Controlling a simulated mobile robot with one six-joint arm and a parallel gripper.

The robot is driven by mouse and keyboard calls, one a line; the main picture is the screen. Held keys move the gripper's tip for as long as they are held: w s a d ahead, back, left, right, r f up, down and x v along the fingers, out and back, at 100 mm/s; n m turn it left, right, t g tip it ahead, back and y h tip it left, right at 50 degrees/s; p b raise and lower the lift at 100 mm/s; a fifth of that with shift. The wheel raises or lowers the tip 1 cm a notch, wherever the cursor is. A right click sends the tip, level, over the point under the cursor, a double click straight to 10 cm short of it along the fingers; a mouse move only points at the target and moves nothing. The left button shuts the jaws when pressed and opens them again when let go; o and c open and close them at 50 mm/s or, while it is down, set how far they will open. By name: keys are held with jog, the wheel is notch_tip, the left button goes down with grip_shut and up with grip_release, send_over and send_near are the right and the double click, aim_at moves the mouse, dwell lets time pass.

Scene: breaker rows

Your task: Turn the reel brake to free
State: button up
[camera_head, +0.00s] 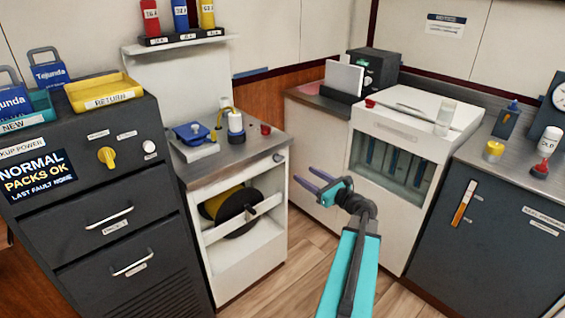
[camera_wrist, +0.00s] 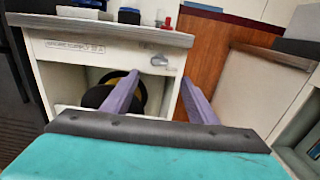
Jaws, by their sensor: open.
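The reel brake looks to be the small grey handle on the upper right of the white cabinet front. It shows in the wrist view (camera_wrist: 159,60) and at the cabinet corner in the head view (camera_head: 280,157). The handle looks roughly level; its marking is too small to read. The black and yellow reel (camera_head: 234,209) sits in the opening below it, partly hidden by a finger in the wrist view (camera_wrist: 98,96). My gripper (camera_head: 305,175) is open and empty in front of the cabinet, apart from the handle. In the wrist view the handle appears between the purple fingertips (camera_wrist: 159,77).
The cabinet's metal top (camera_head: 235,150) carries a blue device (camera_head: 192,134) and a small red item (camera_head: 265,129). A pale cabinet (camera_head: 320,205) stands close on the right. Dark drawers (camera_head: 115,215) stand on the left. Wooden floor lies open between the cabinets.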

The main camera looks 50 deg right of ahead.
aim_at(281, 160)
jog(key=shift+w, duration=0.1)
jog(key=w, duration=0.9)
jog(key=w+d, duration=0.1)
jog(key=w, duration=0.3)
jog(key=shift+w, duration=0.3)
jog(key=shift+c, duration=0.3)
jog(key=shift+a, duration=0.1)
jog(key=c, duration=1)
